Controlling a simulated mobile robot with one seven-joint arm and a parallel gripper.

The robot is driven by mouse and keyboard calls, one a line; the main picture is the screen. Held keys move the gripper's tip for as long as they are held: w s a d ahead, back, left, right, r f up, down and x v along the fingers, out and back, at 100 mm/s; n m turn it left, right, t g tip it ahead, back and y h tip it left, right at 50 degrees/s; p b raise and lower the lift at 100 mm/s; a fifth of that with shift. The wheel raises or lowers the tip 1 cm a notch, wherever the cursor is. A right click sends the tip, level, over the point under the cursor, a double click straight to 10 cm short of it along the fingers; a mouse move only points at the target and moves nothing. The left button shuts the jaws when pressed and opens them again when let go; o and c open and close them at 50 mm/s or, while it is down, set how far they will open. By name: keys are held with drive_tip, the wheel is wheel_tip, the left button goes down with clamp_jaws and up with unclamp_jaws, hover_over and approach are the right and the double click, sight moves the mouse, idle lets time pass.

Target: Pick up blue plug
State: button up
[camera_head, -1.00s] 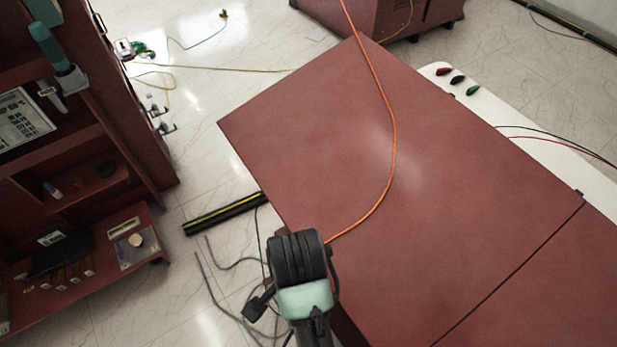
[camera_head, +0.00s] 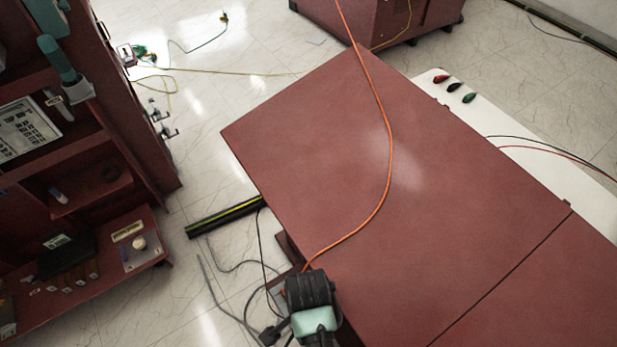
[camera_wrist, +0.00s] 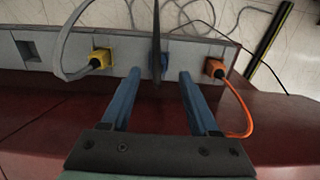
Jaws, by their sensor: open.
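In the wrist view, a grey socket strip (camera_wrist: 35,50) runs across, with a yellow plug (camera_wrist: 99,61) at left and an orange plug (camera_wrist: 214,68) at right. A blue patch, seemingly the blue plug (camera_wrist: 164,63), shows between them, partly hidden by a dark upright part, perhaps its cable. My gripper (camera_wrist: 160,75) is open, its two blue fingers pointing at the strip on either side of the blue patch. Nothing appears held; I cannot tell whether the fingers touch anything. In the head view, my arm hides the fingers and the plugs.
A large dark red cabinet top (camera_head: 320,140) lies beside my arm, with an orange cable (camera_head: 388,170) across it. Loose dark cables (camera_head: 225,290) hang over the floor at left. A red shelf unit (camera_head: 150,120) stands at far left. Floor between is mostly free.

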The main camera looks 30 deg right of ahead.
drive_tip(key=shift+s+f, duration=0.15)
drive_tip(key=shift+f, duration=1.75)
clamp_jaws()
